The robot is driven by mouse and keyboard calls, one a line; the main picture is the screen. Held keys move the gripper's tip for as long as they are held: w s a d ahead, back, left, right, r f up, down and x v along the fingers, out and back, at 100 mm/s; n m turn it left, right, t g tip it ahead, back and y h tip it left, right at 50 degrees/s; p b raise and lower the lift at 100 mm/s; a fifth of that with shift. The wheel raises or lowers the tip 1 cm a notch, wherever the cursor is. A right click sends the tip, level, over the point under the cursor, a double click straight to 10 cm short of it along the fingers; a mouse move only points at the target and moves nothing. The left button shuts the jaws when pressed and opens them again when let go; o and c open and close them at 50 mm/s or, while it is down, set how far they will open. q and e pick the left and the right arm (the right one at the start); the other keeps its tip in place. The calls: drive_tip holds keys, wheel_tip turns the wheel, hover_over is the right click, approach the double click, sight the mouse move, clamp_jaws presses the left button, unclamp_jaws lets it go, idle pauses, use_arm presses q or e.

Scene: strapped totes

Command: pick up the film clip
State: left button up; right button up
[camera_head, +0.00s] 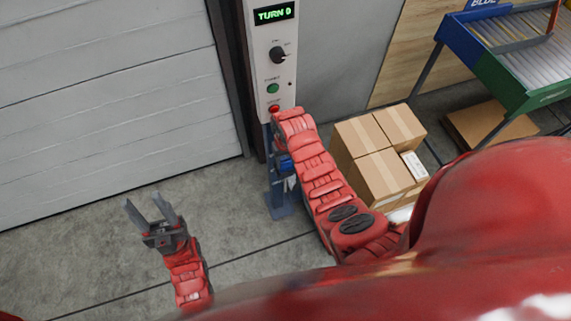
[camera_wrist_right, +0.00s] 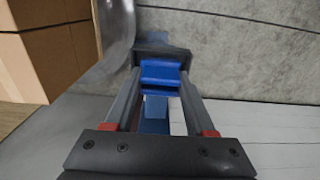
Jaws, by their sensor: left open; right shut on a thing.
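A blue piece (camera_wrist_right: 160,75), which looks to be the film clip, sits between the fingertips of my right gripper (camera_wrist_right: 158,62) in the right wrist view. The right gripper is shut on it. In the head view, a small patch of blue (camera_head: 286,163) shows beside the end of my right arm, just below the control panel. My arm hides most of the right gripper there. My left gripper (camera_head: 151,207) is open and empty over the bare floor at the lower left.
A control panel (camera_head: 268,60) with a dial, green and red buttons and a "TURN" display stands on a blue-grey post (camera_head: 276,195). Stacked cardboard boxes (camera_head: 372,164) stand to its right. A roller rack (camera_head: 510,60) is at the upper right. The floor at left is clear.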

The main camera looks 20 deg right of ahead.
clamp_jaws()
drive_tip(key=shift+r, duration=0.2)
